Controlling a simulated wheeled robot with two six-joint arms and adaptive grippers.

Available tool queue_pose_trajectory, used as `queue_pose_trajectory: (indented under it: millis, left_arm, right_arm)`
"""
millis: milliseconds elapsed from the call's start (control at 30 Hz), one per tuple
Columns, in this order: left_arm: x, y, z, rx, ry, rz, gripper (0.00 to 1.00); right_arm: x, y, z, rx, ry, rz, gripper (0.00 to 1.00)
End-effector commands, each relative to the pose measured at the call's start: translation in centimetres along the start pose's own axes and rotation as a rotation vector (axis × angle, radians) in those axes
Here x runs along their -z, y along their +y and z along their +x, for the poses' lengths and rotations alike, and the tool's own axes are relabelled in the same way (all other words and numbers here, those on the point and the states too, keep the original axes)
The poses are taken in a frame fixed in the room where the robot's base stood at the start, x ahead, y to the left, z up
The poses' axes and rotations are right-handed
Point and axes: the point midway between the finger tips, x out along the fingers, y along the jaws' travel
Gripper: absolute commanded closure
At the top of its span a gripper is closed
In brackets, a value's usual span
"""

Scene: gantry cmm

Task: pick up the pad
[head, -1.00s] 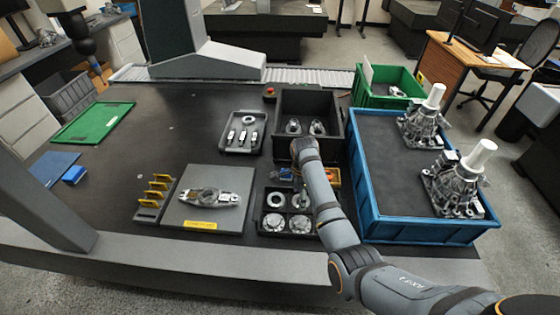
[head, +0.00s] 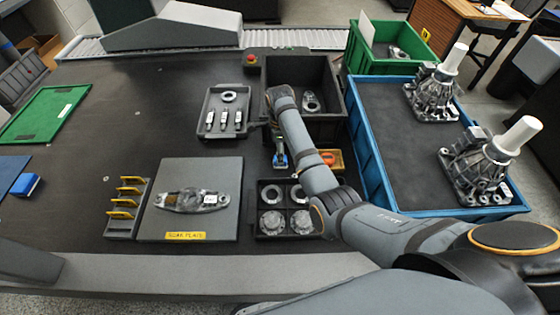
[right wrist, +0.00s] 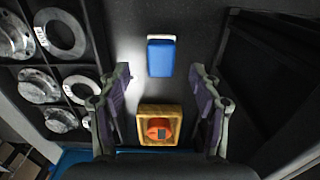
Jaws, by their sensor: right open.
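A small blue pad (right wrist: 161,57) with a pale edge lies on the dark surface in the right wrist view, ahead of my fingertips. In the head view a bit of blue (head: 280,161) shows beside my right gripper, partly hidden. My right gripper (right wrist: 160,88) is open and empty, with its two fingers apart and the pad between their lines but farther up the picture. In the head view the gripper (head: 278,148) hangs under the wrist and is mostly covered by my arm. My left gripper is out of view.
A small orange-yellow box (right wrist: 144,116) with a red-orange item stands close by the fingers. A parts tray (head: 257,210) with rings and a black bin (head: 335,95) flank the spot. A blue-sided crate (head: 372,150) stands to the right. Another blue block (head: 24,185) lies far left.

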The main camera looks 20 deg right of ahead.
Motion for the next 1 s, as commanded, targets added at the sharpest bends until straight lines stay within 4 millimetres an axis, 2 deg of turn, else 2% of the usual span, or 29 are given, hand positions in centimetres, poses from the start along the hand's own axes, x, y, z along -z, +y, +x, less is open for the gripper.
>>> queue_pose_trajectory:
  millis: [100, 167, 300, 400, 633, 1000]
  left_arm:
    - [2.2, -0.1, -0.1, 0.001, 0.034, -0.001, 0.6]
    - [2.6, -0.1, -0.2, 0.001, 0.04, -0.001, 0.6]
    - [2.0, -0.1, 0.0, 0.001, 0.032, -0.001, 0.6]
    - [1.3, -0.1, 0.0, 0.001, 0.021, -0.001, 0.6]
    - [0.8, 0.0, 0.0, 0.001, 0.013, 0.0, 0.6]
    - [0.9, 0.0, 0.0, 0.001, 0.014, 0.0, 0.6]
  right_arm:
    - [0.1, 0.0, 0.5, -0.001, 0.001, 0.0, 0.36]
    - [0.1, -0.1, 1.4, -0.003, 0.002, 0.0, 0.36]
    - [0.2, -0.3, 4.0, -0.002, 0.001, 0.0, 0.36]
    - [0.2, -0.3, 5.0, 0.0, 0.0, 0.0, 0.36]
    - [0.2, -0.3, 5.2, 0.001, -0.001, 0.0, 0.36]
    - [0.1, -0.3, 5.2, 0.0, -0.001, 0.0, 0.85]
